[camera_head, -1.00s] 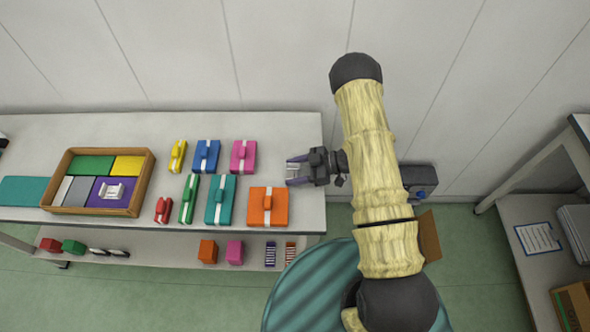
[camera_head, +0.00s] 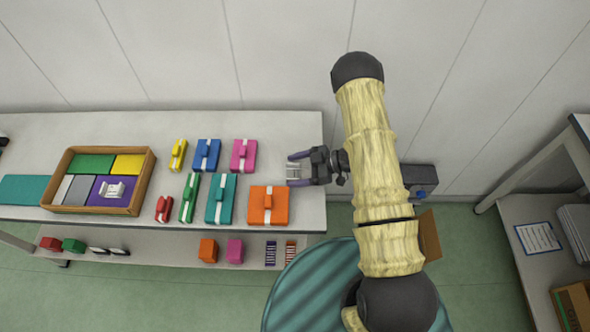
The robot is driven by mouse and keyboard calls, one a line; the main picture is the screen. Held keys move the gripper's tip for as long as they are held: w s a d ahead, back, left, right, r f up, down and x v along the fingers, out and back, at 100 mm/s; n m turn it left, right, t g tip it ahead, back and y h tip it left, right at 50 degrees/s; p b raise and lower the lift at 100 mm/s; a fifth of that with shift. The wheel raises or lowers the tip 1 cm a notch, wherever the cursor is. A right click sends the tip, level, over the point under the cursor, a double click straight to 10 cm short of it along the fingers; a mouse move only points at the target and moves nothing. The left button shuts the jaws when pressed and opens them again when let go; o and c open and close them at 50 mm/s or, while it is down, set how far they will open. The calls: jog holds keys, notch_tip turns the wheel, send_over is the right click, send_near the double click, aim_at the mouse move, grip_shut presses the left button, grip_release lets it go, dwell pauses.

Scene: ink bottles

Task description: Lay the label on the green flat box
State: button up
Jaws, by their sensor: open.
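My gripper (camera_head: 293,170) is open at the right end of the table, its two fingers pointing left. A small pale ridged piece (camera_head: 293,171), which may be the label, is between the fingers with gaps to both; I cannot tell whether it rests on the table. A similar white piece (camera_head: 111,189) lies on the purple panel in the wooden tray. A flat green panel (camera_head: 90,164) fills the tray's back left part, bare on top. A narrow green box (camera_head: 184,211) with a white band stands right of the tray. Which green one is the flat box is unclear.
The wooden tray (camera_head: 149,178) also holds yellow, white and grey panels. Several banded boxes, including teal (camera_head: 213,211) and orange (camera_head: 281,205), stand between it and my gripper. A teal mat (camera_head: 22,190) lies far left. The table's (camera_head: 300,126) back strip is clear.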

jog(key=b+v, duration=0.1)
jog(key=v, duration=1)
jog(key=shift+d+b, duration=0.3)
jog(key=w+d+r+m+t+h, duration=0.2)
jog(key=w+r+m+t+h, duration=0.3)
jog(key=w, duration=0.4)
jog(key=d+r+m+t+h, duration=0.3)
jog(key=r+m+h, duration=0.1)
jog(key=r+h, duration=0.25)
jog(key=s+a+r+m+g+h, duration=0.1)
jog(key=s+r+m+g, duration=0.2)
jog(key=s, duration=0.7)
jog(key=s+r+m+g+h, duration=0.1)
jog(key=s+m, duration=0.4)
jog(key=s, duration=0.6)
notch_tip(320, 180, up, 3)
jog(key=shift+a+f+m+g, duration=0.2)
jog(key=shift+a+m+g, duration=0.15)
jog(key=shift+g, duration=0.55)
